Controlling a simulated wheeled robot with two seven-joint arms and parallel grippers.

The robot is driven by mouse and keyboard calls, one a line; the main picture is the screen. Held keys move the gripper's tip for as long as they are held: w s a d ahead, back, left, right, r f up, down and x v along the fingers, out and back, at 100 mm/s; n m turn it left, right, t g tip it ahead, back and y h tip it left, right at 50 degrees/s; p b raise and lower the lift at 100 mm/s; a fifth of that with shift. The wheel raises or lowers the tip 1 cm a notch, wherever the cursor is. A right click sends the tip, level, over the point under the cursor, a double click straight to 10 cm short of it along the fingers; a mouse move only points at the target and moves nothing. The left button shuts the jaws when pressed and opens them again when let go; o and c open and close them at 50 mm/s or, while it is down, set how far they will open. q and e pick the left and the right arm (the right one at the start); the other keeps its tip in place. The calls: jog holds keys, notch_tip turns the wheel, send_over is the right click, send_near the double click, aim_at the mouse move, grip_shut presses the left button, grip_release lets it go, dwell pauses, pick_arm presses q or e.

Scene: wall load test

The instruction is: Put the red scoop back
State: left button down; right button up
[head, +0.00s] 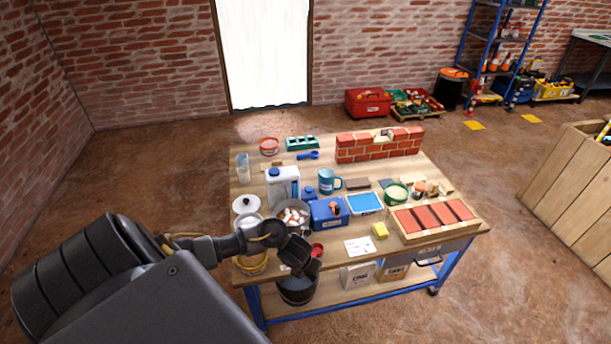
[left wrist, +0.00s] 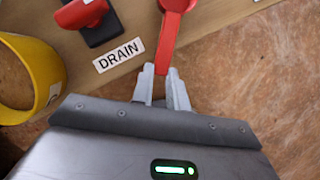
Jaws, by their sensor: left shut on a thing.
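The red scoop (left wrist: 168,38) is in my left gripper (left wrist: 166,85), its handle end between the two pale fingers in the left wrist view. Its cup is partly cut off by the top edge of that view. In the head view my left gripper (head: 312,268) is at the table's front edge. A red part (head: 317,250), likely the scoop, shows just beyond it. A label reading DRAIN (left wrist: 118,55) lies on the wooden table, left of the scoop. My right gripper is not in view.
Near the label are a dark pad (left wrist: 103,27) with a red item (left wrist: 80,13) and a yellow container (left wrist: 45,62). On the table (head: 325,262) stand a white jug (head: 283,188), a blue mug (head: 327,181) and a brick wall piece (head: 380,146). A dark bucket (head: 297,291) sits below.

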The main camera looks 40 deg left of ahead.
pick_arm(q)
jog(key=shift+f+b, duration=0.4)
dwell(0.3)
jog(key=c, duration=0.9)
grip_release()
jog(key=shift+r, duration=0.1)
notch_tip(320, 180, up, 7)
jog(key=p, duration=0.7)
dwell(0.5)
